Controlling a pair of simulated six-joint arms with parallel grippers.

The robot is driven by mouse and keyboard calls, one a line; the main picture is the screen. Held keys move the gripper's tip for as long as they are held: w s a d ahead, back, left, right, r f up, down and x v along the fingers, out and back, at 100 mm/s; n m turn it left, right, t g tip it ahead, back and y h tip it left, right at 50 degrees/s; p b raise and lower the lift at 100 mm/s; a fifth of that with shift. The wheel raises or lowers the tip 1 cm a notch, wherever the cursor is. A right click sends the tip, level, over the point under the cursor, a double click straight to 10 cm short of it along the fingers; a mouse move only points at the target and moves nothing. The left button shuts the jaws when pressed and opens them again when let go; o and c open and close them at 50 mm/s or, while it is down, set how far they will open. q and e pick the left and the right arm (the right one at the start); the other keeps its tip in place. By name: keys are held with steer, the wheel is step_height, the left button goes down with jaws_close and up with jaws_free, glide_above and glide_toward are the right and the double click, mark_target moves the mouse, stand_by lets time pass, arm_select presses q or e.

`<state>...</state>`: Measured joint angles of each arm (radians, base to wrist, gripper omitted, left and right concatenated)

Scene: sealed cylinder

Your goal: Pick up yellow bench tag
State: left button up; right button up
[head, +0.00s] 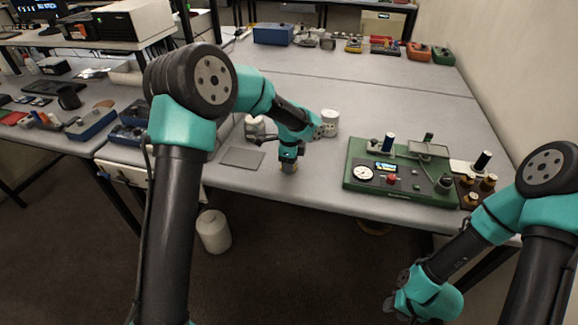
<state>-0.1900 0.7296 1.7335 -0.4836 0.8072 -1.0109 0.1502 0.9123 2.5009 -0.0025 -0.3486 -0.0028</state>
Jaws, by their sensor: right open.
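My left gripper (289,164) points down at the front edge of the grey bench, left of the green test panel. A small yellowish piece (288,169), which may be the yellow bench tag, shows right at its fingertips. It is too small to tell whether the fingers are closed on it or only around it. My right gripper (397,304) is open, low at the bottom right, in front of the bench and below its top. It is far from the yellowish piece.
The green panel (362,190) with gauge and knobs stands on the bench (300,75) at the right. A flat grey plate (242,157) lies left of my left gripper. White cylinders (329,122) stand behind it. A white roll (213,231) is on the floor.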

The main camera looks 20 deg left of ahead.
arm_select(q)
steer(key=c, duration=0.4)
steer(key=shift+r, duration=0.15)
steer(key=shift+r, duration=1.4)
steer(key=shift+s+r, duration=0.2)
steer(key=shift+r, duration=0.1)
steer(key=s+d, duration=0.1)
steer(key=s, duration=0.4)
steer(key=s+d+r, duration=0.1)
steer(key=s+d, duration=0.1)
steer(key=s, duration=0.3)
steer(key=s+d, duration=0.1)
steer(key=s, duration=0.4)
steer(key=shift+d+r, duration=0.15)
